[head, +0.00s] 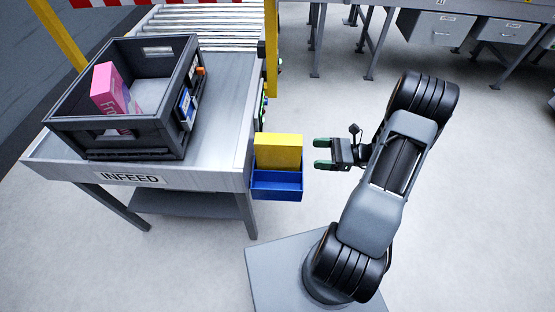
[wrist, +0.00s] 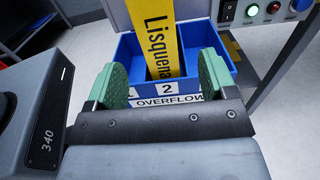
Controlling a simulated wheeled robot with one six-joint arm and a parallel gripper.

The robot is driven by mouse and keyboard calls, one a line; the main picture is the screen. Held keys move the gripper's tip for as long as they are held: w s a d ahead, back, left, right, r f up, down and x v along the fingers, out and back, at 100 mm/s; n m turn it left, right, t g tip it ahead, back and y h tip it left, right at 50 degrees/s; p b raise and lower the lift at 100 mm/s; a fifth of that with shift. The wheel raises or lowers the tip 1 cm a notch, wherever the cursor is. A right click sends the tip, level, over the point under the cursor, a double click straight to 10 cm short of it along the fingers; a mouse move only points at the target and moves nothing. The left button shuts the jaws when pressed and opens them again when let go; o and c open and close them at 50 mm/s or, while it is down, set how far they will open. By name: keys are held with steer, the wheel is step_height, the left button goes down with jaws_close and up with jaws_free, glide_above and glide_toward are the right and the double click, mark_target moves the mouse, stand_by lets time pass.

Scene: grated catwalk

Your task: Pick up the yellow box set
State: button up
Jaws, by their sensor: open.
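The yellow box (head: 278,150) stands upright in a small blue bin (head: 277,185) on the right side of the infeed table. In the wrist view the yellow box (wrist: 161,40) shows the lettering "Lisquena", and the blue bin (wrist: 128,52) carries a label reading "2 OVERFLOW". My gripper (head: 322,154) is open and empty, to the right of the box and apart from it. In the wrist view its two green-padded fingers (wrist: 160,80) point toward the bin, with the yellow box between them in the picture but farther off. The bin's front wall hides the lower part of the box.
The infeed table (head: 222,100) carries a dark crate (head: 120,128) holding a pink box (head: 113,90). A yellow post (head: 271,48) rises behind the bin. A control panel with buttons (wrist: 250,11) is beside the bin.

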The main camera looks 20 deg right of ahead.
mark_target(290, 152)
steer(key=b+x, duration=0.1)
steer(key=x, duration=0.8)
steer(key=shift+a, duration=0.3)
steer(key=c, duration=1.2)
